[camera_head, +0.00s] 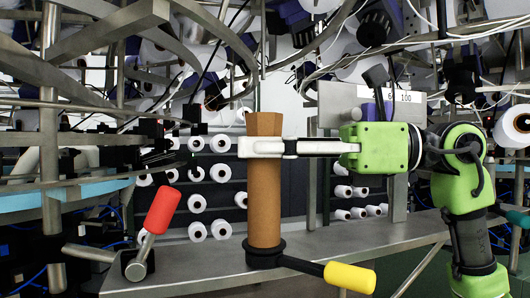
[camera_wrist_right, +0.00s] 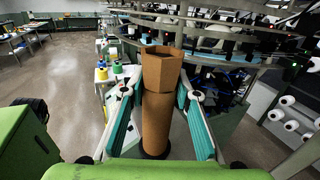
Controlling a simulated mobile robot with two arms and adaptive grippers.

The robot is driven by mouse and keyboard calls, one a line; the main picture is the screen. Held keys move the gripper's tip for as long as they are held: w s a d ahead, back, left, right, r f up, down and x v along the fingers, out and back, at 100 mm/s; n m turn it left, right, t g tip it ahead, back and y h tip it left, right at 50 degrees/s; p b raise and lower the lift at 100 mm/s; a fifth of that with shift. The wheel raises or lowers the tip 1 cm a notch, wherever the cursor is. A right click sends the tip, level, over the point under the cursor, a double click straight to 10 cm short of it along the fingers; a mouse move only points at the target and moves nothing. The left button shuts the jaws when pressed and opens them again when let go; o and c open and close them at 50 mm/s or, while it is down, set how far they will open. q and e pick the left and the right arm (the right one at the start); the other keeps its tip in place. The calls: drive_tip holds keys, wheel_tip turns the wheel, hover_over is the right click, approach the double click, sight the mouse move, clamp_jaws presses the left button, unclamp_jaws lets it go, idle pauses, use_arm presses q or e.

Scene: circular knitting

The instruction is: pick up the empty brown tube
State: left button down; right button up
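The brown tube (camera_head: 264,200) stands upright on a black holder (camera_head: 264,252) on the grey metal ledge. It bears no yarn. My right gripper (camera_head: 262,147) comes in from the right and has its fingers around the upper part of the tube. In the right wrist view, the tube (camera_wrist_right: 158,105) sits between the two teal-padded fingers, with pads close against both sides near the tips. The tube's foot is still at the holder. My left gripper is not in view.
A yellow-handled lever (camera_head: 350,278) extends right from the holder. A red-handled lever (camera_head: 163,210) stands left of the tube. The grey ledge (camera_head: 205,265) runs beneath them. Metal machine bars crowd the space above and left. White yarn cones (camera_head: 198,204) hang behind.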

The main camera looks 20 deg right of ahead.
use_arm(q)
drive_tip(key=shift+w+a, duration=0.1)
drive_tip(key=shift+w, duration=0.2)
use_arm(e)
drive_tip(key=shift+r, duration=0.1)
